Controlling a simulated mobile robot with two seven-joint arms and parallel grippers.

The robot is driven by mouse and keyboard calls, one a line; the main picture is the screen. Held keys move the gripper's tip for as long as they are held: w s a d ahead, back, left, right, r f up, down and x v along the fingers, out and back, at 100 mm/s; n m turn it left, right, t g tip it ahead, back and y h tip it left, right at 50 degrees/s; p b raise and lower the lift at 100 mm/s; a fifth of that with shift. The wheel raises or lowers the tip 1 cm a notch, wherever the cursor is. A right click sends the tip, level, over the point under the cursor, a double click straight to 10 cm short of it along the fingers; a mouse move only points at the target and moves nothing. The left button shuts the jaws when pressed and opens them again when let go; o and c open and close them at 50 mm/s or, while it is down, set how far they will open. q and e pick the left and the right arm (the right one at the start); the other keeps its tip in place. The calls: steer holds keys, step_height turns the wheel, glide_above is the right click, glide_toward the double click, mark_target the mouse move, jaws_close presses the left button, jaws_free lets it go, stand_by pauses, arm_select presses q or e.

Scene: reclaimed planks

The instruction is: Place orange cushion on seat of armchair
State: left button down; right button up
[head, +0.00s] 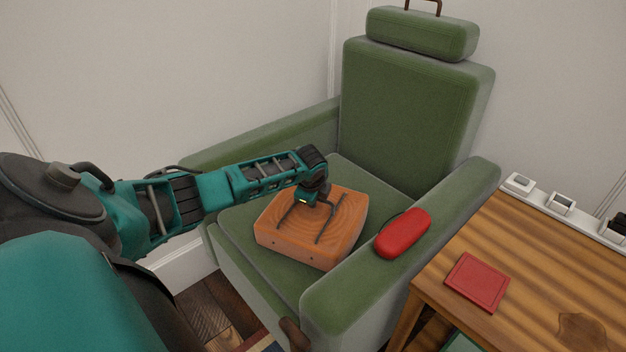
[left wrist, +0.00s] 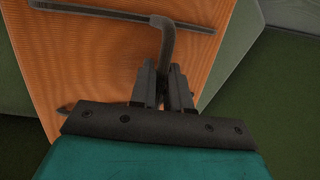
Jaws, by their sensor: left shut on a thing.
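The orange cushion (head: 345,225) is a square block with a wood-like ring pattern and dark bars on its top. It lies flat over the seat (head: 245,225) of the green armchair (head: 405,120), between the armrests; whether it rests fully on the seat or just above it, I cannot tell. My left gripper (head: 318,203) is over the cushion's top, shut on its dark handle. In the left wrist view the jaws (left wrist: 165,85) close around the bent grey handle, with the orange cushion (left wrist: 100,55) below. My right gripper is not in view.
A red rounded object (head: 402,234) lies on the armrest nearer the table. A wooden table (head: 540,270) at the right holds a red square item (head: 477,282) and a white socket strip (head: 560,208). A green headrest (head: 422,33) tops the chair back. Walls stand close behind.

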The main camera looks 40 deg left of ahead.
arm_select(q)
steer(key=c, duration=1.1)
jaws_free()
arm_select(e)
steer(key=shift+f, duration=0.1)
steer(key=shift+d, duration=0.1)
arm_select(q)
steer(key=p+v, duration=0.5)
steer(key=v, duration=0.7)
steer(key=shift+p, duration=0.4)
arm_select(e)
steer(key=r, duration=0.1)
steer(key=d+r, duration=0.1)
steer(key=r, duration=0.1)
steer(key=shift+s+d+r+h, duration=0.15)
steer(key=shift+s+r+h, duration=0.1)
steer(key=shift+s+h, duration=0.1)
arm_select(q)
steer(key=shift+r, duration=0.1)
